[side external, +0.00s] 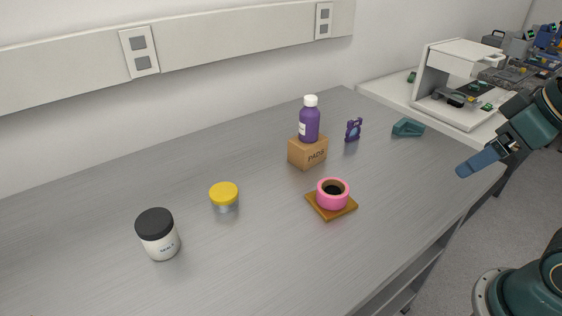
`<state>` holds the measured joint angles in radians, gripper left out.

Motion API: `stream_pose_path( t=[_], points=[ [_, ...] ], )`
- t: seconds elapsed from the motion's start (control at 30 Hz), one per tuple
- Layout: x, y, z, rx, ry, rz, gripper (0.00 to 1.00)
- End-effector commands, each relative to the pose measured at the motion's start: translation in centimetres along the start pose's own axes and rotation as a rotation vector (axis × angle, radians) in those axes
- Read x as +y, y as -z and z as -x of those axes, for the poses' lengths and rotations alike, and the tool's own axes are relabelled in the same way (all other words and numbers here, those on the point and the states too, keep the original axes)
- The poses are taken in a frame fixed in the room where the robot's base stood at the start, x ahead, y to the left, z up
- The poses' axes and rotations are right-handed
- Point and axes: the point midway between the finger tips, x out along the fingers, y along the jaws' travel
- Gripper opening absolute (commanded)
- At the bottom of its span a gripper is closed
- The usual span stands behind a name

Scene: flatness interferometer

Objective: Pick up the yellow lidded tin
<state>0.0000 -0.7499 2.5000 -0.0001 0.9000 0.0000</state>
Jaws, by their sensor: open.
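The yellow lidded tin (224,197) stands upright on the grey bench, left of the picture's middle. It has a yellow lid and a short silvery-grey body. My gripper (464,171) is at the right, above the bench's right edge, far from the tin. The gripper's blue fingers point left and slightly down. The fingers overlap in this view, so the gap between them is hard to see. Nothing shows held in them.
A white jar with a black lid (158,235) stands left of the tin. A pink tape roll (333,194) sits on a brown square (328,213). Behind are a purple bottle (309,124) on a cardboard box (307,152), a small purple item (353,130) and a teal item (408,128).

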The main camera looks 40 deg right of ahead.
Motion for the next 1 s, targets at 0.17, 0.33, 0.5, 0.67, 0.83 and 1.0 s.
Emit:
stream_pose_path(
  t=[0.17, 0.33, 0.5, 0.67, 0.83, 1.0],
  points=[
    [0.0, 0.0, 0.0, 0.0, 0.0, 0.0, 0.84],
    [-0.1, 0.5, 0.1, -0.002, 0.004, 0.012, 0.84],
    [-0.7, 2.3, 0.2, -0.016, 0.021, 0.056, 0.84],
    [-1.8, 5.4, 0.1, -0.035, 0.05, 0.132, 0.84],
    [-3.5, 9.2, -0.4, -0.059, 0.088, 0.232, 0.84],
    [-5.3, 12.9, -1.5, -0.079, 0.128, 0.334, 0.84]
  ],
)
